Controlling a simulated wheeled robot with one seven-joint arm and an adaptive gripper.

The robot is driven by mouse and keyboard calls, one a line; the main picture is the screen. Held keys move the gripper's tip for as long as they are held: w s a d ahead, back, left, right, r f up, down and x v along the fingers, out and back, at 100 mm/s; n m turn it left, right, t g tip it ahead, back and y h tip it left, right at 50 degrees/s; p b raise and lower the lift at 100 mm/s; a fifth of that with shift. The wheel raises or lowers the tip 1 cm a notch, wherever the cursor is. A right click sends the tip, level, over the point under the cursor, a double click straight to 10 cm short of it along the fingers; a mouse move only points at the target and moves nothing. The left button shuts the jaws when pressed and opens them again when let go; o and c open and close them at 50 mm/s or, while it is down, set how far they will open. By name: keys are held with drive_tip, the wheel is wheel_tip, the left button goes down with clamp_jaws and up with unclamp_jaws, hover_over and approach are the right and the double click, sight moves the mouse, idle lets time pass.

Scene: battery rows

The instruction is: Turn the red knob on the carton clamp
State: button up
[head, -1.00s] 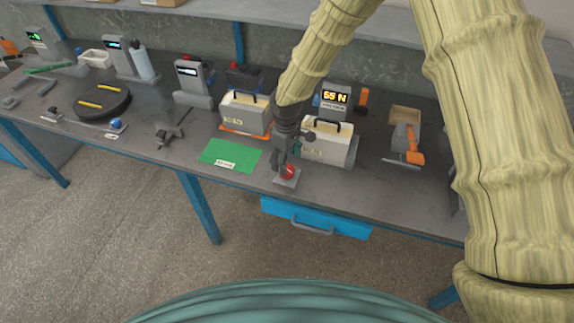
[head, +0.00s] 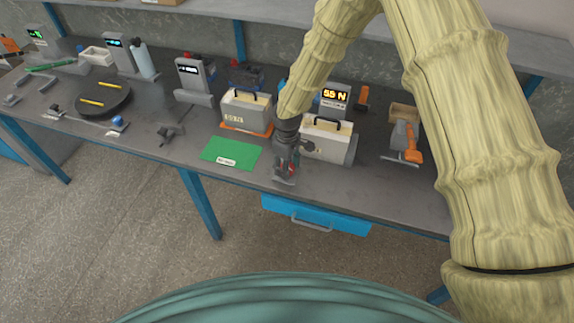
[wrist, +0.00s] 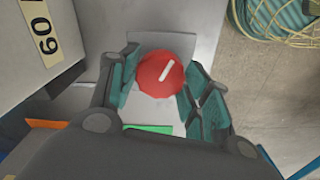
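The red knob (wrist: 160,72) has a white pointer line slanting up to the right and sits on a pale plate (wrist: 165,43) at the table's front. My gripper (wrist: 160,78) has one finger on each side of the knob in the wrist view, the pads close against its rim. In the head view my gripper (head: 285,170) covers most of the knob. Behind it is the carton clamp with a cream carton (head: 325,140) with a dark handle. A display (head: 335,96) behind the carton reads 55 N. In the wrist view the carton's label (wrist: 42,30) shows "60", partly cut off.
A green mat (head: 230,153) lies left of my gripper, with a second cream box (head: 245,112) on an orange base behind it. An orange-handled tool (head: 411,143) stands to the right. A blue drawer (head: 315,217) hangs under the table's front edge.

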drive_tip(key=c, duration=0.4)
drive_tip(key=shift+f+m+b, duration=0.1)
drive_tip(key=shift+m+b, duration=0.3)
drive_tip(key=shift+b, duration=0.05)
drive_tip(key=o, duration=1)
drive_tip(key=shift+o, duration=0.2)
drive_tip(key=shift+r, duration=0.2)
wheel_tip(320, 180, up, 12)
